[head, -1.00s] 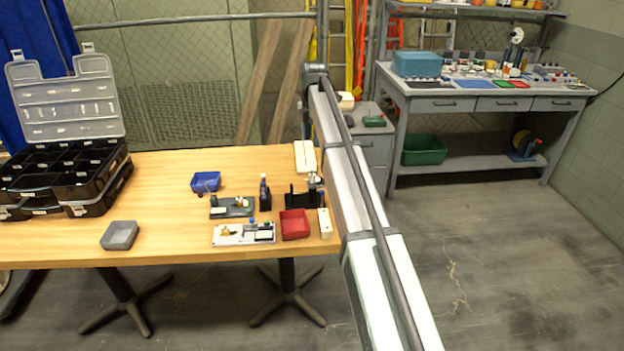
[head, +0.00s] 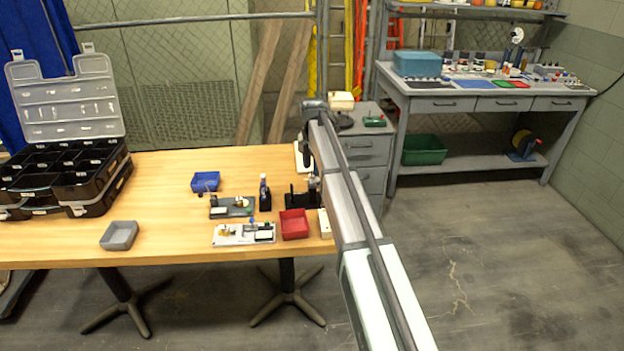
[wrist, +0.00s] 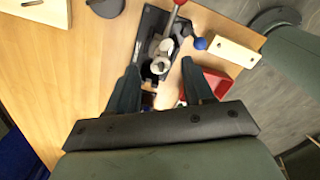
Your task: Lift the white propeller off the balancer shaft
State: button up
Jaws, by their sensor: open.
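In the wrist view my gripper (wrist: 159,64) is open, with its two dark fingers pointing toward the table. A small black stand (wrist: 150,32) lies ahead of and between them; it also shows at the table's right end in the head view (head: 298,200). White and grey rounded parts (wrist: 160,68) sit on the stand, between the fingertips in the picture. I cannot tell clearly which part is the white propeller or the balancer shaft, nor whether a finger touches them. In the head view my arm hides part of this area.
A red tray (head: 294,225) is beside the stand, with a cream block (head: 325,224) to its right. A white plate (head: 230,235), a blue bin (head: 205,181) and a grey tray (head: 119,235) lie farther left.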

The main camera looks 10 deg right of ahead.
aim_at(312, 178)
jog(key=shift+s+f, duration=0.1)
jog(key=shift+f, duration=1.4)
jog(key=shift+c, duration=0.3)
grip_shut()
